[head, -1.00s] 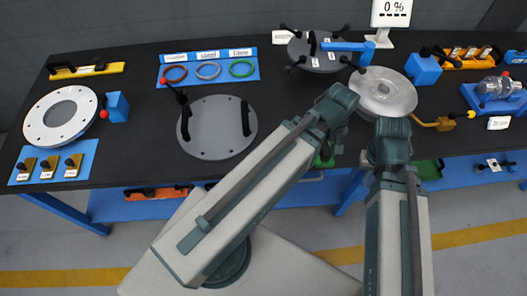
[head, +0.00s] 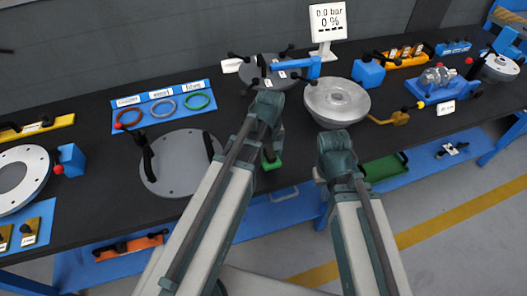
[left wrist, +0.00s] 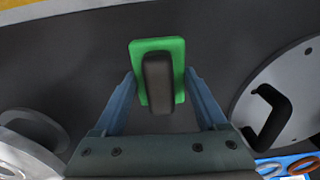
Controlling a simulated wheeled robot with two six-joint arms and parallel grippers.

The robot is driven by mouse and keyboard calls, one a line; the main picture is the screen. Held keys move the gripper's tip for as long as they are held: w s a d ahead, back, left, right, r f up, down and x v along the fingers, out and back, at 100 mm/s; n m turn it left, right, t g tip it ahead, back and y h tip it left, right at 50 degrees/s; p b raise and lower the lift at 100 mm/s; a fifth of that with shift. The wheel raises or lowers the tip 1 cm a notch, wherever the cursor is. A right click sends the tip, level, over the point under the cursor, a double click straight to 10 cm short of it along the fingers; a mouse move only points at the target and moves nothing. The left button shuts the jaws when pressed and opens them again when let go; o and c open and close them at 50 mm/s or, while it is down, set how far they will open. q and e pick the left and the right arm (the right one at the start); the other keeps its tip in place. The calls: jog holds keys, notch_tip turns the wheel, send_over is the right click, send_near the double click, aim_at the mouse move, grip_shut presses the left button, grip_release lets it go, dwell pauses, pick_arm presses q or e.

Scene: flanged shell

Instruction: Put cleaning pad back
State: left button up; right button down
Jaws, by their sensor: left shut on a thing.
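The cleaning pad is a green block with a dark handle, seen in the left wrist view (left wrist: 179,50). My left gripper (left wrist: 160,85) is shut on its handle. In the head view the pad (head: 271,161) shows partly below my left gripper (head: 268,145), near the table's front edge; the wrist hides the rest. Whether it touches the table cannot be told. The silver round shell (head: 337,98) is on the table to the right. My right gripper (head: 335,145) is just in front of the shell, its fingers hidden by its own wrist.
A grey disc with two black handles (head: 181,165) lies left of the pad. A dark round lid (head: 268,70) with knobs lies behind. A yellow-handled tool (head: 393,118) is right of the shell. A green tray (head: 383,168) is on the lower shelf. A display (head: 329,20) reads 0.0 bar, 0 %.

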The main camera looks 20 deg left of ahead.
aim_at(264, 151)
pick_arm(q)
jog(key=shift+w+a+f, duration=0.1)
jog(key=shift+w+a, duration=0.45)
jog(key=shift+w, duration=0.25)
jog(key=shift+w+a+f, duration=0.1)
jog(key=shift+w+a, duration=0.45)
jog(key=shift+w, duration=0.2)
jog(key=f+b, duration=0.4)
jog(key=shift+w+a, duration=0.25)
jog(key=shift+w, duration=0.1)
jog(key=shift+r, duration=0.2)
jog(key=shift+f, duration=0.1)
jog(key=o, duration=1)
jog(key=shift+f, duration=0.1)
jog(key=o, duration=0.4)
jog(key=shift+r, duration=0.2)
